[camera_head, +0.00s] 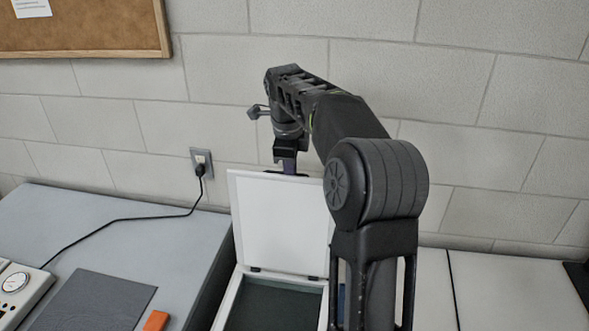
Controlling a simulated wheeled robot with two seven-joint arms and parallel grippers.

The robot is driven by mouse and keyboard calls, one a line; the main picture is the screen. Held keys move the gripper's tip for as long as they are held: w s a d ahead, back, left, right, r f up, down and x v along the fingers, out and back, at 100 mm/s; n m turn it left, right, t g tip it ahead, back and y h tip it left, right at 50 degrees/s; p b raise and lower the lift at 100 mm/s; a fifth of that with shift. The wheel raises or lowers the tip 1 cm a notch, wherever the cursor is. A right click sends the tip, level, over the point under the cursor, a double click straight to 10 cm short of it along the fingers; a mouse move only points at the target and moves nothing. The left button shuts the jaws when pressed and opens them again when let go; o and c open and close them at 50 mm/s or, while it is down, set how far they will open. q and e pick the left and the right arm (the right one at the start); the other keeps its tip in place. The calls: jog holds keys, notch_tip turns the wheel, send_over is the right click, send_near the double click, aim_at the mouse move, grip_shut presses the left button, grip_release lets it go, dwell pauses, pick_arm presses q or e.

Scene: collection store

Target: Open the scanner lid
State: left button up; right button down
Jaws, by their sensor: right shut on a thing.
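The scanner (233,300) stands at the bottom middle, with its dark glass bed showing. Its white lid (279,222) is raised on hinges at the back and stands nearly upright. My right gripper (289,170) is at the lid's top edge, shut on it. My right arm covers the right side of the lid and the scanner. My left gripper is not in view.
A grey worktop (110,225) on the left bears a dark mat (95,302), an orange block (156,320) and a device with a dial (18,287). A black cable runs to a wall socket (201,161). A block wall closes the back.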

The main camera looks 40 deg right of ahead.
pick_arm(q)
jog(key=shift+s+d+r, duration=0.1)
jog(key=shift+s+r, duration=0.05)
pick_arm(e)
jog(key=shift+w+d, duration=0.1)
jog(key=shift+d, duration=0.4)
jog(key=shift+d+r, duration=0.1)
jog(key=shift+r, duration=0.05)
jog(key=c, duration=1.9)
grip_release()
jog(key=shift+w, duration=0.1)
jog(key=shift+o, duration=0.8)
jog(key=shift+w+d+f, duration=0.15)
jog(key=shift+d+f, duration=0.05)
jog(key=shift+d, duration=0.05)
jog(key=shift+o, duration=1.1)
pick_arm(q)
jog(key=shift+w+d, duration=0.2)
pick_arm(e)
jog(key=shift+a, duration=0.1)
